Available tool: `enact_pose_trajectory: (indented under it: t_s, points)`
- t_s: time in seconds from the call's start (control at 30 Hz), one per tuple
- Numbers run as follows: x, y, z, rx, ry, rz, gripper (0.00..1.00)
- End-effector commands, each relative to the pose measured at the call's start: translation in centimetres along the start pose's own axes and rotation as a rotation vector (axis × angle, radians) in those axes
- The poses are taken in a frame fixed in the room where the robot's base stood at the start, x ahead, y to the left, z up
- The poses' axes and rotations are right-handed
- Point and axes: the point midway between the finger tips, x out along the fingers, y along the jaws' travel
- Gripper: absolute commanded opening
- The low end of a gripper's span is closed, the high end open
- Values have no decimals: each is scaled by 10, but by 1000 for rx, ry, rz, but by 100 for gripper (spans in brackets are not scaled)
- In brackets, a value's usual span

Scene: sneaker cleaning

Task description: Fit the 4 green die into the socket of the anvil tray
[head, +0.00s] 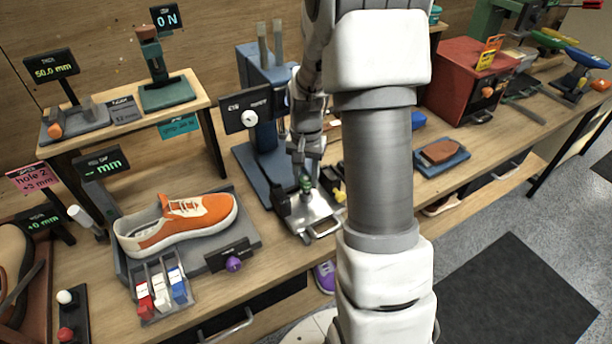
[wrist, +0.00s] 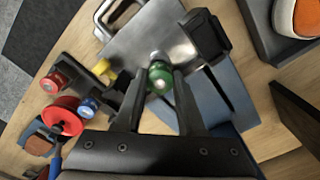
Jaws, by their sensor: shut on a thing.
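The green die (wrist: 160,78) sits between the two fingertips of my gripper (wrist: 158,88) in the wrist view, and my gripper is shut on it. A small pale metal stub shows beside the green part. The anvil tray (wrist: 140,48) is a shiny metal plate with a loop handle, behind the die in that view. In the head view my gripper (head: 306,172) points down over the anvil tray (head: 318,218), with the green die (head: 305,184) low over the plate. The socket is hidden, and I cannot tell whether the die touches it.
A red die (wrist: 55,80), a blue die (wrist: 88,107) and a yellow piece (wrist: 106,70) stand beside the tray. The blue press (head: 262,85) rises behind it. An orange sneaker (head: 185,222) lies to the left. A black block (wrist: 207,36) borders the plate.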

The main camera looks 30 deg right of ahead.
Motion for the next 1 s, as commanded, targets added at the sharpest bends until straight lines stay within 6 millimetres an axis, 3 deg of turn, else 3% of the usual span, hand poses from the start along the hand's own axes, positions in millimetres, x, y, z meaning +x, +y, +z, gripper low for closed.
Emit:
enact_pose_trajectory:
  t_s: [0.83,0.87,1.0]
  points:
    - [22,0,0,0,0,0,0]
    - [21,0,0,0,0,0,44]
    - [21,0,0,0,0,0,69]
